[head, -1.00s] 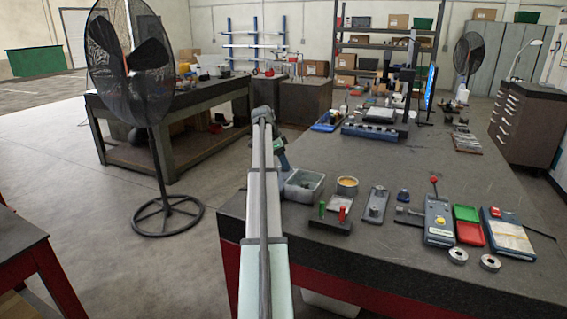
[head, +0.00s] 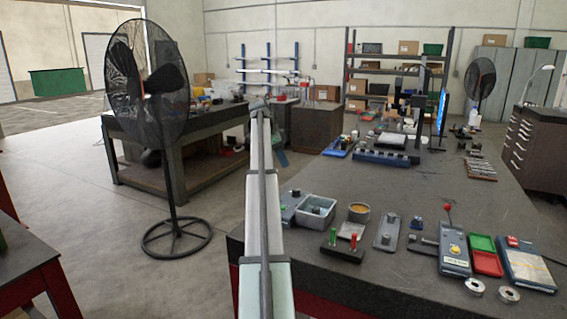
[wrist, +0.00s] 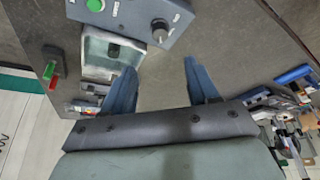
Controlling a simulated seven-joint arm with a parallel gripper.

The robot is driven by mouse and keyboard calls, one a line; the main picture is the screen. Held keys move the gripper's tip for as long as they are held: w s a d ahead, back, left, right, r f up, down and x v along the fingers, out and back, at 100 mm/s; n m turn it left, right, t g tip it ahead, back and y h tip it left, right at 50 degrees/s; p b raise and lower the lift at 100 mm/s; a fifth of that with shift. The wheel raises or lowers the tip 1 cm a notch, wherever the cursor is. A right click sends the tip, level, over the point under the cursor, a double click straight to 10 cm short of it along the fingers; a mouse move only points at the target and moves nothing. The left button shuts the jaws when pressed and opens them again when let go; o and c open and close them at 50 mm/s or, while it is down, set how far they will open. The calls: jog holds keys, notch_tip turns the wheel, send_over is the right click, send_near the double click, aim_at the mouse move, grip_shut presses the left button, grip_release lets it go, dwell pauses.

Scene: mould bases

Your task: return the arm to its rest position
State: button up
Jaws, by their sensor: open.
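My arm (head: 262,215) reaches forward from the bottom middle of the head view. My gripper (head: 281,158) hangs at its far end, beside the bench's left edge in the picture, and is small there. In the wrist view my gripper (wrist: 161,78) has two blue fingers spread wide apart with nothing between them. A control box (wrist: 130,18) with a green button and black knob lies beyond the fingertips. A metal-looking bin (wrist: 98,48) is near the left finger. No rest position is marked in the frames.
The dark workbench (head: 400,195) holds a grey bin (head: 315,211), a red-and-green-handled fixture (head: 342,248), a meter (head: 454,250) and several trays. A pedestal fan (head: 150,85) stands left of my arm, with open floor between. Another bench (head: 180,125) stands behind it.

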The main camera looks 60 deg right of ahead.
dwell(0.5)
